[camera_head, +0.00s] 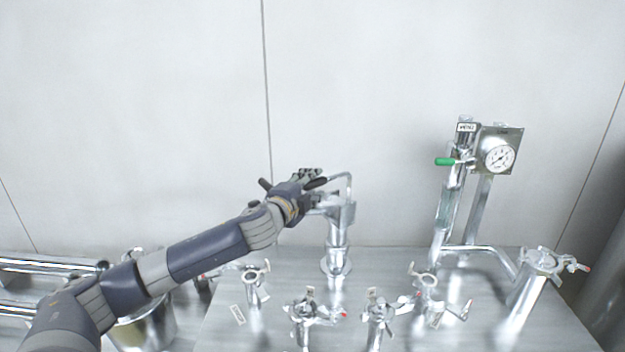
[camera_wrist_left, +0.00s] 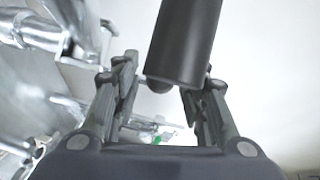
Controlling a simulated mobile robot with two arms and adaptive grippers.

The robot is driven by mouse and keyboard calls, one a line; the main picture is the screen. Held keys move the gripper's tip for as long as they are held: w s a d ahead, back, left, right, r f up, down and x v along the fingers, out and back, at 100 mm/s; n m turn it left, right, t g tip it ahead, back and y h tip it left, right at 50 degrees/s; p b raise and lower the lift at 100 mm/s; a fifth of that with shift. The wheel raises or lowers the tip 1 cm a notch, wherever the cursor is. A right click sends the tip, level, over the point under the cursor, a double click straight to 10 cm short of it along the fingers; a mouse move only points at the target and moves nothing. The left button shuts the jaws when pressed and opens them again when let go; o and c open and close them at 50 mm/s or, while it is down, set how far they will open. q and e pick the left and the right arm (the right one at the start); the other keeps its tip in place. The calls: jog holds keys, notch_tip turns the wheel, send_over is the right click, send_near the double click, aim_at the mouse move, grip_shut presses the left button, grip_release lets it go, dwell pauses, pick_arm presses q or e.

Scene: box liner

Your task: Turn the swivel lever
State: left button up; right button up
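The swivel lever is a bent metal rod with a black grip (camera_head: 316,183), on top of a shiny upright fitting (camera_head: 338,235) in the middle of the bench. My left gripper (camera_head: 308,177) is at the black grip, reaching in from the left. In the left wrist view the black grip (camera_wrist_left: 185,40) comes in from the top, its rounded end between the two fingers of the left gripper (camera_wrist_left: 160,80). The fingers are apart, with a visible gap beside the grip on the left. Contact on the right side is unclear. My right gripper is in neither view.
Several small metal valves (camera_head: 305,310) stand along the front of the metal bench (camera_head: 270,335).

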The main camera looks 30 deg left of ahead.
pick_arm(q)
jog(key=shift+w+f, duration=0.1)
jog(key=shift+w, duration=0.35)
grip_shut()
